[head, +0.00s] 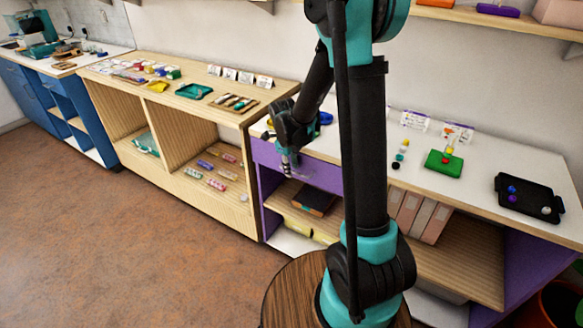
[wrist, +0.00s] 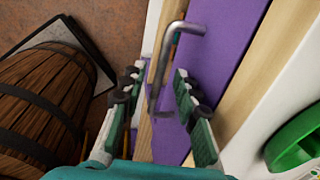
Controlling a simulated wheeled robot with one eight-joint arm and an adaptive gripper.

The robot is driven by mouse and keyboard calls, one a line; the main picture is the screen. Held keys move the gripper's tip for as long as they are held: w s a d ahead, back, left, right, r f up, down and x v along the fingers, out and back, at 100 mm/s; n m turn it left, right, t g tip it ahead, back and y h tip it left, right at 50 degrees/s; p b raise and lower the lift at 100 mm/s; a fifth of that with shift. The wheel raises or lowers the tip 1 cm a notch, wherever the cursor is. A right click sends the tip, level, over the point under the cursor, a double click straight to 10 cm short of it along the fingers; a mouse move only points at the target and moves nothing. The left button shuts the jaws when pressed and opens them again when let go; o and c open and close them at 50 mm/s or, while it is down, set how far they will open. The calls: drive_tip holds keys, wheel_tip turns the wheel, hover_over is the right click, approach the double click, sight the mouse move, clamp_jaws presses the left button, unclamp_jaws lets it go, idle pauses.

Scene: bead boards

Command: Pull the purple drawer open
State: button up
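The purple drawer (head: 323,176) sits under the white top of the counter at the right of the head view. Its front also fills the upper middle of the wrist view (wrist: 230,35). A grey metal bar handle (wrist: 169,42) stands out from that front. My gripper (wrist: 158,82) is open, with one finger on each side of the handle and gaps still visible beside the bar. In the head view my gripper (head: 288,168) is small in front of the drawer. My arm hides part of the drawer's right side there.
The white countertop (head: 470,185) holds a green board (head: 444,162), loose beads and a black tray (head: 530,198). An open shelf (head: 455,262) with upright files lies below. A wooden shelf unit (head: 165,130) adjoins at left. The brown floor (head: 120,240) in front is clear.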

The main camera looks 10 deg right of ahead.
drive_tip(key=shift+f, duration=0.1)
clamp_jaws()
idle(0.3)
